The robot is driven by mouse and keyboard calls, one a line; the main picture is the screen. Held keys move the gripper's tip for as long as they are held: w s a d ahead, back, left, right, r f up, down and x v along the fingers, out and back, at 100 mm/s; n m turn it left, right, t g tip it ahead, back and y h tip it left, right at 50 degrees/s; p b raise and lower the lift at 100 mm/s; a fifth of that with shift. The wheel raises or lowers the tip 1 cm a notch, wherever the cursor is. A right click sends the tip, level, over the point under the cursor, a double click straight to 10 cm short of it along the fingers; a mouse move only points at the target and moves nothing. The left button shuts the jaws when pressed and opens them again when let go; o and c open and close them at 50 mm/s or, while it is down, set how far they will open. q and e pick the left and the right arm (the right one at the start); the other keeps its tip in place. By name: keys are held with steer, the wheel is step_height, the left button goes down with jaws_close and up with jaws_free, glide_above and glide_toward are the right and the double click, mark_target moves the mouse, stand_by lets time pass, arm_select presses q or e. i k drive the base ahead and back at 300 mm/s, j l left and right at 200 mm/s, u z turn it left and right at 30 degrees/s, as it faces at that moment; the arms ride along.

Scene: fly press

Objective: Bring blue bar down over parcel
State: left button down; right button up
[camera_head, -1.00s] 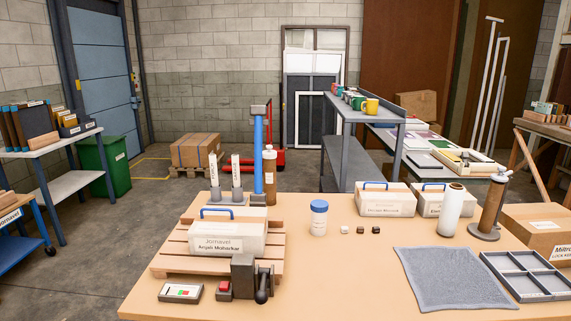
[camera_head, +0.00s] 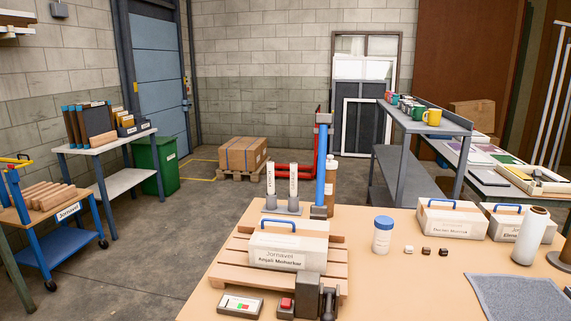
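The blue bar (camera_head: 321,165) stands upright at the back of the press, with a grey block (camera_head: 324,118) at its top end. The parcel (camera_head: 288,249) is a white box with a blue handle and a name label. It sits on the slatted wooden pallet (camera_head: 228,273) on the tan table, in front of the bar. The bar is apart from the parcel. Neither of my grippers shows in the head view.
A dark clamp block (camera_head: 308,293), a red button box (camera_head: 286,307) and a small panel (camera_head: 240,305) stand at the pallet's front. Behind it are two labelled tubes (camera_head: 282,188) and a brown bottle (camera_head: 330,185). A blue-lidded jar (camera_head: 382,235) stands to the right, near two more boxes (camera_head: 452,218).

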mark_target(323, 120)
steer(key=i+j+u, duration=0.15)
steer(key=j+u, duration=0.3)
steer(key=i+j+u, duration=0.2)
steer(key=u, duration=0.25)
steer(key=i+j+u, duration=0.2)
steer(key=u, duration=0.25)
steer(key=i+j+u, duration=0.1)
steer(key=i+u, duration=0.35)
steer(key=i+j+u, duration=0.1)
steer(key=i, duration=0.25)
steer(key=i+j+u, duration=0.1)
steer(key=i, duration=0.3)
steer(key=i+l+z, duration=0.1)
steer(key=i+z, duration=0.15)
steer(key=z, duration=0.15)
steer(key=i+z, duration=0.25)
steer(key=z, duration=0.15)
steer(key=i+z, duration=0.4)
steer(key=i+j+z, duration=0.1)
steer(key=z, duration=0.25)
steer(key=i+l+z, duration=0.1)
steer(key=i+z, duration=0.5)
steer(key=z, duration=0.2)
steer(key=i+z, duration=0.4)
steer(key=i+j+z, duration=0.2)
steer(key=z, duration=0.2)
steer(key=i+j+z, duration=0.25)
steer(key=z, duration=0.15)
steer(key=i, duration=0.05)
